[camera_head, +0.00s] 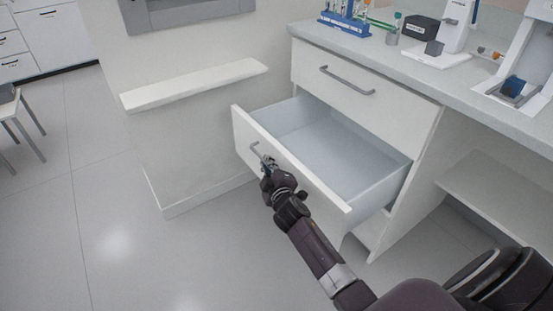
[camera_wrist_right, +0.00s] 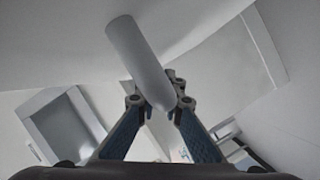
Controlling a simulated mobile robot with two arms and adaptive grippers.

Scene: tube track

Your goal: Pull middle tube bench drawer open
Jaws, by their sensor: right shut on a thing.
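The middle drawer (camera_head: 290,166) of the white bench stands well open in the head view, and its pale interior is empty. Its grey bar handle (camera_head: 257,151) is on the drawer front. My right gripper (camera_head: 268,163) is shut on this handle near its right end. In the right wrist view the handle (camera_wrist_right: 141,62) runs as a grey bar to between the fingers of my right gripper (camera_wrist_right: 162,108). My fingers hide part of the handle in the head view. My left gripper is not in view.
A closed upper drawer (camera_head: 365,85) with its own handle sits above. The bench top (camera_head: 400,52) carries a blue tube rack (camera_head: 345,22), a black box (camera_head: 420,28) and white instruments. A white wall shelf (camera_head: 195,84) is on the left. The floor (camera_head: 110,215) left of the drawer is clear.

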